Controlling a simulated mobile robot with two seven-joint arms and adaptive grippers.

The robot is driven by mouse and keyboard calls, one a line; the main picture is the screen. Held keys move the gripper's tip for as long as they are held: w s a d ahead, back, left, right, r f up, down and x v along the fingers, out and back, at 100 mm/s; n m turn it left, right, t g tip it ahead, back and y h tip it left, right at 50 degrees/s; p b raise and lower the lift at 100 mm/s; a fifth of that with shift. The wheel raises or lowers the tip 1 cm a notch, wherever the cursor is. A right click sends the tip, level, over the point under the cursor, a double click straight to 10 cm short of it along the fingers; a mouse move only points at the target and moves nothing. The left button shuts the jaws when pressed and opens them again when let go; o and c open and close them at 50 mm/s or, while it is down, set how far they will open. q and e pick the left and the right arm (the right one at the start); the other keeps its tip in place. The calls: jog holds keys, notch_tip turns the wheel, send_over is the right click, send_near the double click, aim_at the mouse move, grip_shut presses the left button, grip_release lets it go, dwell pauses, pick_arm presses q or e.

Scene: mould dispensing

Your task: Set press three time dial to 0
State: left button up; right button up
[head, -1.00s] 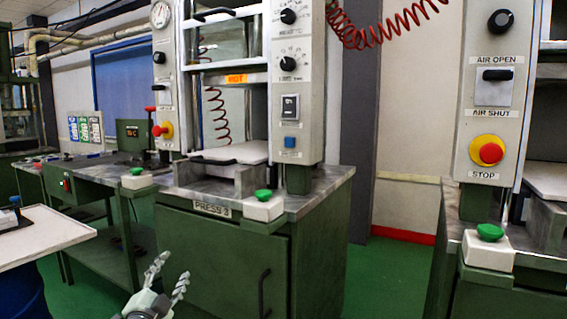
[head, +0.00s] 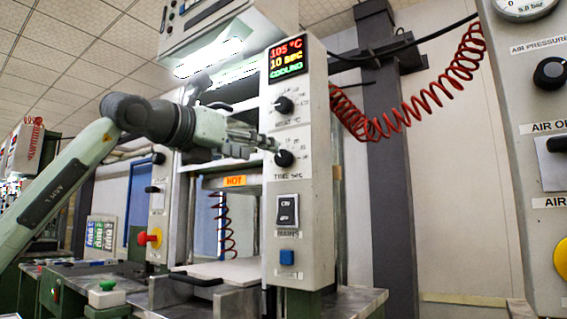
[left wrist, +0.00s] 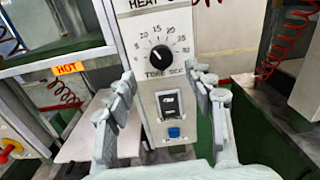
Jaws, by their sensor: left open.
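The time dial is a black round knob in the head view (head: 285,158) and the left wrist view (left wrist: 160,56), above a "TIME SEC" label on the press's pale front panel. A number scale surrounds it; I cannot read its exact setting. The press display (head: 287,57) reads 105 °C, 10 SEC, COOLING. My left gripper (head: 268,143) is close to the dial from the left. In the left wrist view, its fingers (left wrist: 163,78) are spread and empty, with the dial between and beyond them. I cannot tell whether any finger touches the panel. My right gripper is not in view.
The heat dial (head: 284,105) is just above. The mains switch (head: 287,211) and blue reset button (head: 287,257) are below. A red emergency button (head: 150,238) sticks out at the left post. A red coiled hose (head: 420,105) hangs right of the panel.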

aim_at(281, 157)
pick_arm(q)
jog(key=shift+p+x, duration=0.3)
jog(key=shift+x, duration=0.9)
jog(key=x, duration=0.3)
jog(key=shift+w+d+p, duration=0.2)
jog(key=shift+d+p, duration=0.15)
jog(key=shift+p, duration=0.05)
jog(key=shift+w+d, duration=0.3)
jog(key=shift+w, duration=0.15)
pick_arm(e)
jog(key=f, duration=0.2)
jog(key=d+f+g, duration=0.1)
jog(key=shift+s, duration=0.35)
pick_arm(q)
jog(key=c, duration=1.2)
jog(key=shift+o, duration=0.2)
